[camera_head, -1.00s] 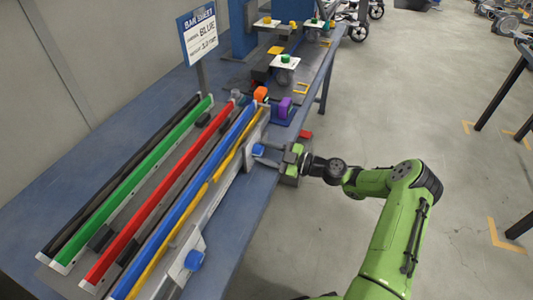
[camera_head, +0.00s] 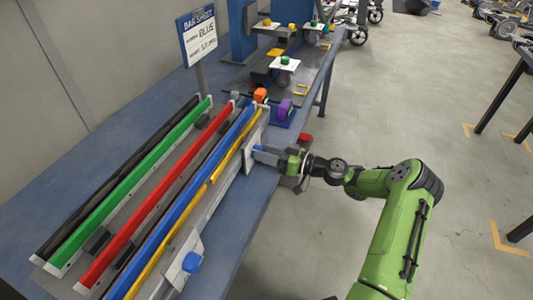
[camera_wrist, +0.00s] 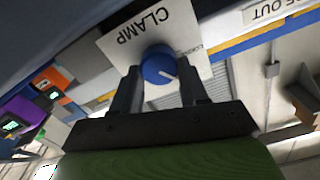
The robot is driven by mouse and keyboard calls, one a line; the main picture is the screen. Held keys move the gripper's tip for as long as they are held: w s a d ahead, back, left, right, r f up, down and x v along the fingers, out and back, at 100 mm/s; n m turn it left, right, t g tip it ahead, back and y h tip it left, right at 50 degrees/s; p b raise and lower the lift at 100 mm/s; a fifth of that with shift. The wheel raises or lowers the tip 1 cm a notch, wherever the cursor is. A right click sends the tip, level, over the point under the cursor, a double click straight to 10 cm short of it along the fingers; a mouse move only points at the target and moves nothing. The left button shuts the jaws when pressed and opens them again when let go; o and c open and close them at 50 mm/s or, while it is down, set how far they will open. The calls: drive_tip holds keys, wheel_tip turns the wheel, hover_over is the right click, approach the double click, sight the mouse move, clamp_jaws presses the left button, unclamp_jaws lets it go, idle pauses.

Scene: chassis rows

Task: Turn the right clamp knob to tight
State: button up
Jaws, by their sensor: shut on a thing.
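A blue clamp knob (camera_wrist: 155,64) sits on a white plate marked CLAMP (camera_wrist: 118,48) in the wrist view. A white pointer line on the knob slants to the lower right in that view. A small word at the plate's right edge is too small to read surely. My gripper (camera_wrist: 160,76) is shut on this knob, one dark finger on each side. In the head view my gripper (camera_head: 264,154) reaches in from the right to the plate (camera_head: 254,143) at the far end of the bar rack, and its fingers mostly hide the knob.
A second blue knob (camera_head: 192,262) sits on a near plate. Purple (camera_head: 285,109) and orange (camera_head: 261,95) parts stand beyond. Open floor lies right.

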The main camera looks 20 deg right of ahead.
drive_tip(key=m+p, duration=0.1)
drive_tip(key=m, duration=0.5)
drive_tip(key=shift+w+d+m, duration=0.1)
drive_tip(key=shift+m, duration=0.2)
drive_tip(key=m+p, duration=0.2)
drive_tip(key=m, duration=0.3)
drive_tip(key=shift+f, duration=0.1)
drive_tip(key=m+p, duration=0.2)
drive_tip(key=m, duration=0.4)
drive_tip(key=shift+f+m, duration=0.15)
drive_tip(key=shift+m, duration=0.25)
drive_tip(key=m+p, duration=0.1)
drive_tip(key=m, duration=0.4)
drive_tip(key=shift+f+m+p, duration=0.15)
drive_tip(key=shift+m+p, duration=0.15)
drive_tip(key=shift+p, duration=0.05)
drive_tip(key=o, duration=1.1)
drive_tip(key=shift+c, duration=0.2)
